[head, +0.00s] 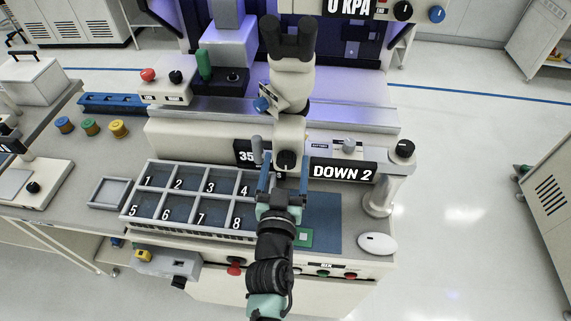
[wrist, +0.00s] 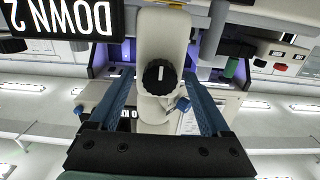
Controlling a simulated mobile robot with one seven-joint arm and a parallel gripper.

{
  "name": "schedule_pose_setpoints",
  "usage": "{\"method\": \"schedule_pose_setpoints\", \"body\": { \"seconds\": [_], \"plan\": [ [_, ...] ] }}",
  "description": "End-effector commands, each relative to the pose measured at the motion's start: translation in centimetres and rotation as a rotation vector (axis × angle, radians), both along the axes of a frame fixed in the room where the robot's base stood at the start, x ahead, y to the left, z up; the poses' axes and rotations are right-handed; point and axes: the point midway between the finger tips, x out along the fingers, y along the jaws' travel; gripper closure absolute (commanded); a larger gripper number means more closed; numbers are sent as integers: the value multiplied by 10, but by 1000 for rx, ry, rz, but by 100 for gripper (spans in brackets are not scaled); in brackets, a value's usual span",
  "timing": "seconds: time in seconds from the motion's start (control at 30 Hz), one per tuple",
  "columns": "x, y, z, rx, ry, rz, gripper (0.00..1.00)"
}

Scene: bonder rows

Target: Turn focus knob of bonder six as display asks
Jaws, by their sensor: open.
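The display (head: 342,171) on the bonder reads "DOWN 2"; in the wrist view the same display (wrist: 62,20) shows upside down. A black ribbed knob (head: 286,160) sits low on the front of the cream microscope column. In the wrist view the knob (wrist: 160,77) carries a white mark pointing to the top of the picture. My gripper (head: 285,164) is open, with its two blue fingers on either side of the knob. In the wrist view my gripper (wrist: 158,88) shows clear gaps between knob and fingers. How deep the fingertips reach cannot be told.
A numbered tray (head: 150,190) stands left of my gripper. A grey lever (head: 257,150) rises close by the left finger, and a blue knob (head: 262,104) sits on the column above. A cream post with a black knob (head: 402,150) and a white oval pad (head: 377,243) are at right.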

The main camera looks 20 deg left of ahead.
Motion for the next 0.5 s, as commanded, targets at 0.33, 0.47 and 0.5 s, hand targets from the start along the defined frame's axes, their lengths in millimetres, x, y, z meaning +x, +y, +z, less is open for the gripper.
{"method": "schedule_pose_setpoints", "body": {
  "seconds": [0.33,0.47,0.5],
  "plan": [
    [0,0,0,0,0,0,62],
    [0,0,0,0,0,0,85],
    [0,0,0,0,0,0,93]
  ]
}}
